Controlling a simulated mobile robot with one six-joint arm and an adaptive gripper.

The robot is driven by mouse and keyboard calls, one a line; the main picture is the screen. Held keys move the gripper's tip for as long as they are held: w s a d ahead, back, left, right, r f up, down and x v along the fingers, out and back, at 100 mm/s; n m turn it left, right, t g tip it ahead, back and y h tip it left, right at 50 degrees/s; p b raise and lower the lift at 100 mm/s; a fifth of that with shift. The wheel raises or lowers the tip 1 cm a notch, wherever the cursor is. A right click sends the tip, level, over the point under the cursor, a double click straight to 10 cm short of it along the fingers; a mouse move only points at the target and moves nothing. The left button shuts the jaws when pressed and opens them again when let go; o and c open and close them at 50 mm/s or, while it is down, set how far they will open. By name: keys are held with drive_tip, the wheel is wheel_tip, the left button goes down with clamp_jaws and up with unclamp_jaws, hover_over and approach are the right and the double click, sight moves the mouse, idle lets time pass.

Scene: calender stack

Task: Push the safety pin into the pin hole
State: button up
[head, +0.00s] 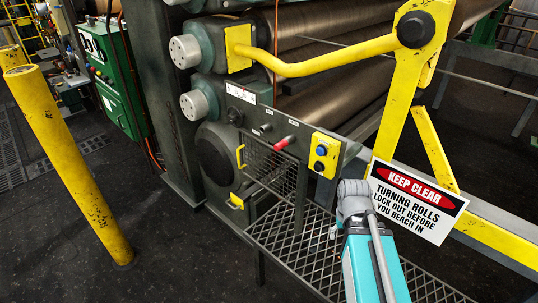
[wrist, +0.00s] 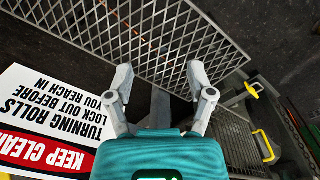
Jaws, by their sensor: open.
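A red-handled piece (head: 284,142), which looks like the safety pin, sticks out of the grey machine panel (head: 250,122) in the head view. I cannot tell how deep it sits, and I cannot make out the pin hole. My gripper (wrist: 161,82) is open and empty in the wrist view, its two grey fingers apart over the mesh step. In the head view my wrist is in front of the panel's right end, lower than the red handle and to its right; the fingers are mostly hidden there. The red handle does not show in the wrist view.
A yellow button box (head: 323,155) is right of the red handle. A mesh guard with a yellow handle (head: 240,157) hangs below the panel. The mesh step (head: 290,245) and a warning sign (head: 418,201) are close to my arm. A yellow post (head: 70,165) stands left; floor between is clear.

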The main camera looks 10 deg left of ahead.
sight(276, 148)
drive_tip(key=w+a+r+n+t+h+b, duration=0.1)
drive_tip(key=w+a+n+t+h+b, duration=0.2)
drive_tip(key=w, duration=0.5)
drive_tip(key=w+a+r+n+t+h+b, duration=0.1)
drive_tip(key=w+a+r+n+t+h, duration=0.1)
drive_tip(key=w+a+h, duration=0.4)
drive_tip(key=w+a+r+n+t+b, duration=0.1)
drive_tip(key=w+a+r+t, duration=0.2)
drive_tip(key=a, duration=0.2)
drive_tip(key=w+a+r+n+t+h+b, duration=0.1)
drive_tip(key=w+a+r+n+t, duration=0.1)
drive_tip(key=a, duration=0.4)
drive_tip(key=w+a+r+n+t, duration=0.2)
drive_tip(key=w+a+r+t, duration=0.1)
drive_tip(key=a+t, duration=0.1)
drive_tip(key=shift+w+a+r+h+b, duration=0.15)
drive_tip(key=shift+w+a+r+b, duration=0.05)
drive_tip(key=shift+a, duration=0.25)
drive_tip(key=shift+w+a+r+h+b, duration=0.15)
drive_tip(key=shift+a+b, duration=0.05)
drive_tip(key=shift+a, duration=0.2)
drive_tip(key=shift+w+d, duration=0.1)
drive_tip(key=shift+x, duration=3.4)
